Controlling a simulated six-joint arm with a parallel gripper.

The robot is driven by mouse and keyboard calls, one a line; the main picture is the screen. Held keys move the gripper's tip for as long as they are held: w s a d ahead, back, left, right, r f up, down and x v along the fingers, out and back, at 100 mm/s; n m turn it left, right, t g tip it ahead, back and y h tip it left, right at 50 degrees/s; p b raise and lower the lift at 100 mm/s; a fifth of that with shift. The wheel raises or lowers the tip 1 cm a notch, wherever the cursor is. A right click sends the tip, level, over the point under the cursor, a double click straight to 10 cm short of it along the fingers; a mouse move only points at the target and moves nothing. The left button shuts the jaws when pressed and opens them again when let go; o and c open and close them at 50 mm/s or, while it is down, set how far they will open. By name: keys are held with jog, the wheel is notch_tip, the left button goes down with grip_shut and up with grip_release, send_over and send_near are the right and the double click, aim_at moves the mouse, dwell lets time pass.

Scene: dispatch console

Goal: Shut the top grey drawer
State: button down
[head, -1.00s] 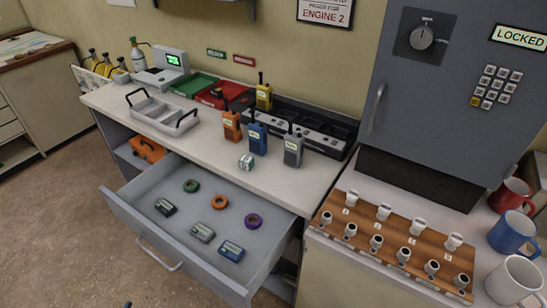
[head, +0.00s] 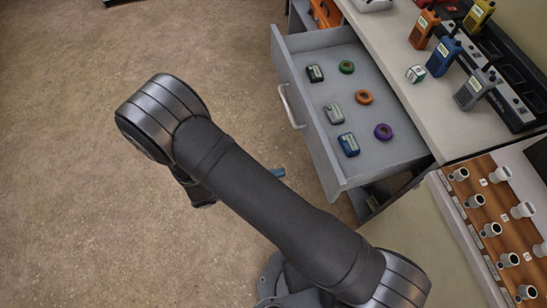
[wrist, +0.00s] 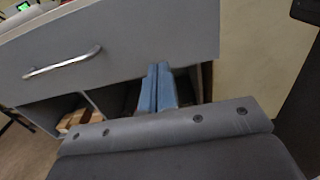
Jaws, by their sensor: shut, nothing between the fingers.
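The grey drawer (head: 303,115) stands pulled out from under the counter in the head view. It holds small dark, grey and blue devices and green, orange and purple rings. Its front panel with a bar handle (wrist: 62,62) fills the upper part of the wrist view. My gripper (wrist: 158,68) has its two blue fingers together and empty, at the lower edge of the front panel, right of the handle. Whether they touch it I cannot tell. In the head view only a blue bit of my gripper (head: 278,172) shows past my arm, left of the drawer front.
The white counter (head: 425,118) above the drawer bears orange, blue, grey and yellow radios and a small white-green cube (head: 415,74). A wooden board (head: 488,205) with white knobs lies at the right. The floor (head: 130,225) left of the drawer is open.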

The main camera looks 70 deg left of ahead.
aim_at(320, 162)
jog(key=w, duration=1)
jog(key=shift+w, duration=0.2)
jog(key=w, duration=2.9)
jog(key=shift+w+r, duration=0.1)
jog(key=shift+w, duration=0.6)
jog(key=shift+a, duration=0.1)
jog(key=s, duration=1.4)
jog(key=shift+s, duration=0.3)
jog(key=shift+w, duration=0.1)
